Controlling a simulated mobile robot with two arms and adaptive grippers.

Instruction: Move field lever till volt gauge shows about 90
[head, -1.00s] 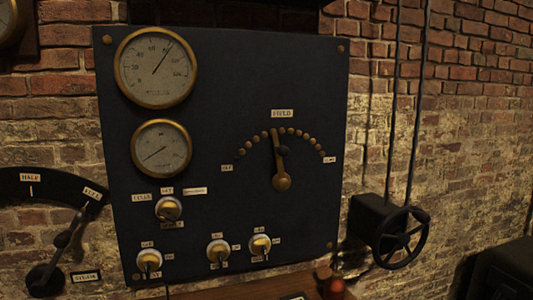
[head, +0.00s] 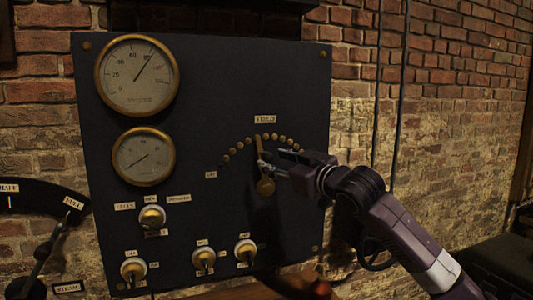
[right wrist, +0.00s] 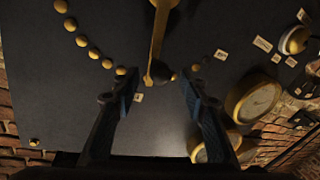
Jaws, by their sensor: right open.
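The brass field lever (head: 265,184) is on the dark panel below the FIELD label. It points almost straight up, leaning slightly left, along an arc of brass studs. My right gripper (head: 268,156) is open at the lever and partly hides its dark knob. In the right wrist view, the lever (right wrist: 157,45) and its dark knob lie between the two spread fingers of the gripper (right wrist: 157,82); I see no clear contact. The upper gauge (head: 137,75) has its needle pointing up and right; its small figures are hard to read. My left gripper is not in view.
A smaller gauge (head: 143,156) sits below the large one, its needle pointing lower left. Several knobs (head: 152,217) line the lower panel. A STEAM lever (head: 42,252) is at the left. A handwheel (head: 375,255) lies partly behind my right arm.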

